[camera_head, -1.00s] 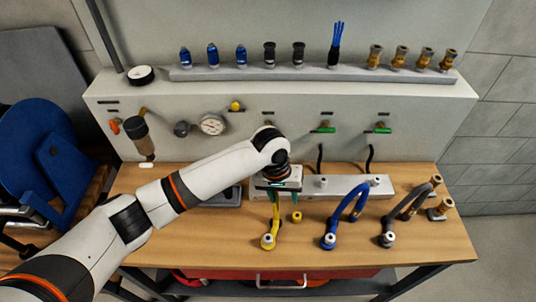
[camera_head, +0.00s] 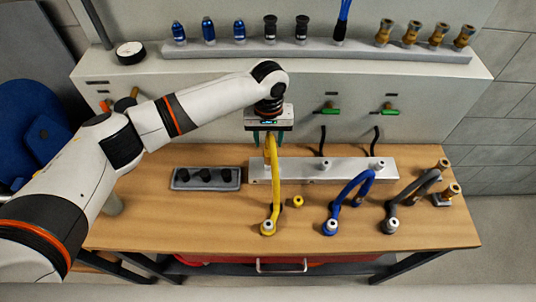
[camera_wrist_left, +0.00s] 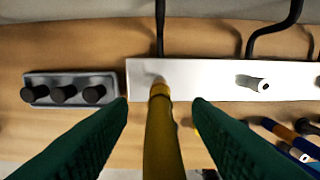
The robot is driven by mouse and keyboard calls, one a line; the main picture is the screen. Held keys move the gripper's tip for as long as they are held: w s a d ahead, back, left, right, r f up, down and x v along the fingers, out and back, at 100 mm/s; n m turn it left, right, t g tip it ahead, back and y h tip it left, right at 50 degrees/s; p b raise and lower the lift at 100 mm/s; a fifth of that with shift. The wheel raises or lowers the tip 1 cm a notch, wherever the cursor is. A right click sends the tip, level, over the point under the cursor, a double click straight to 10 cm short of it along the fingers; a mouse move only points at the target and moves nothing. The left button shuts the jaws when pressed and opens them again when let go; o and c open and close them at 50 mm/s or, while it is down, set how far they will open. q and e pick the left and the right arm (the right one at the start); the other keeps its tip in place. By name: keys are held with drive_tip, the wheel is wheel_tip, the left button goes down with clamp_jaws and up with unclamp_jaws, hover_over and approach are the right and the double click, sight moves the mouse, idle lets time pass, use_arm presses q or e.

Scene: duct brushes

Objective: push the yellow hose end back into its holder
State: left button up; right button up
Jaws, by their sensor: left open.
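The yellow hose (camera_head: 276,180) rises from its base fitting (camera_head: 267,227) near the table front to my left gripper (camera_head: 268,138). In the left wrist view the yellow hose (camera_wrist_left: 161,140) runs between the two green fingers of my left gripper (camera_wrist_left: 160,105). The fingers are open, with gaps on both sides of it. Its collared end (camera_wrist_left: 159,90) overlaps the front edge of the pale metal block (camera_wrist_left: 205,78); I cannot tell the height between them. A small yellow piece (camera_head: 298,201) stands on the table right of the hose; I cannot tell whether it is the holder. My right gripper is not in view.
The blue hose (camera_head: 349,188) and grey hose (camera_head: 408,198) arch up to the right. A tray (camera_head: 233,184) with black knobs lies left of the block. A panel with green-handled valves (camera_head: 328,111) stands behind. The front left of the table is clear.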

sight(268, 156)
use_arm(q)
wheel_tip(268, 156, down, 5)
drive_tip(key=b, duration=0.4)
drive_tip(key=shift+r+b, duration=0.15)
drive_tip(key=shift+b, duration=0.2)
drive_tip(key=shift+f, duration=0.3)
wheel_tip(268, 156, down, 2)
drive_tip(key=shift+f, duration=0.4)
drive_tip(key=shift+p, duration=0.5)
drive_tip(key=shift+p, duration=0.45)
